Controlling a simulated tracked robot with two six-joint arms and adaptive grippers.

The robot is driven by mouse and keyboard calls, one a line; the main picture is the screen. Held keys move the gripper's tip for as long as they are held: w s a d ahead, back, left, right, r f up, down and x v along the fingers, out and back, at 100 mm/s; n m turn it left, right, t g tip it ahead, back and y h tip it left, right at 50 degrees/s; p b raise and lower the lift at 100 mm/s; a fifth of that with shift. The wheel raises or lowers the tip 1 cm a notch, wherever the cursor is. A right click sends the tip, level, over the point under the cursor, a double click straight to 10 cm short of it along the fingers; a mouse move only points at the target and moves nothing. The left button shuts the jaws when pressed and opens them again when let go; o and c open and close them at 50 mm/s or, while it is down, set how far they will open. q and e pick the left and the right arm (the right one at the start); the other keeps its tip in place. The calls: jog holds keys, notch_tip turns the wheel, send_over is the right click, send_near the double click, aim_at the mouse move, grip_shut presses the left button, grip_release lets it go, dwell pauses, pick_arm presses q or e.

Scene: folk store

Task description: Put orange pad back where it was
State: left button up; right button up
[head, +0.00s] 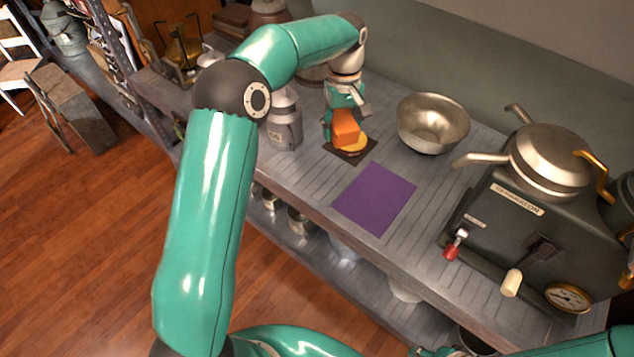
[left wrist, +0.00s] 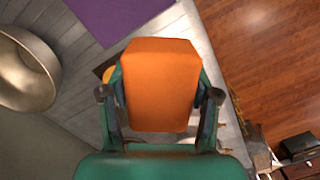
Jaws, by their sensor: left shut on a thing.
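The orange pad (head: 346,129) is a small orange block. My left gripper (head: 344,120) is shut on it, above a dark square mat (head: 337,152) on the shelf. In the left wrist view, the orange pad (left wrist: 162,85) sits between the two fingers of my left gripper (left wrist: 160,105). A yellow round thing (head: 356,147) shows just under the pad, on the dark mat. Whether the pad touches it is hard to tell. A purple mat (head: 375,198) lies flat and bare in front of it, to the right. My right gripper is not in view.
A metal bowl (head: 432,124) stands right of my left gripper, and a grey metal canister (head: 284,124) stands to its left. A large dark machine with a lidded pot (head: 552,160) fills the right end. The shelf's front edge drops to the wooden floor.

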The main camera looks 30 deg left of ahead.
pick_arm(q)
jog(key=w+a+f+n+b, duration=0.1)
jog(key=w+a+n+b, duration=0.15)
jog(key=a+n, duration=0.35)
jog(key=b, duration=0.3)
send_over(321, 174)
jog(key=shift+n+t+h, duration=0.3)
notch_tip(321, 174, down, 15)
jog(key=shift+a+f, duration=0.1)
jog(key=shift+a, duration=0.05)
jog(key=shift+w+f+p, duration=0.1)
jog(key=shift+f+p, duration=0.25)
jog(key=shift+f, duration=1.95)
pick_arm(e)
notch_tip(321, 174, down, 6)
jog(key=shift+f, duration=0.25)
pick_arm(q)
jog(key=o, duration=1.1)
jog(key=shift+f, duration=0.1)
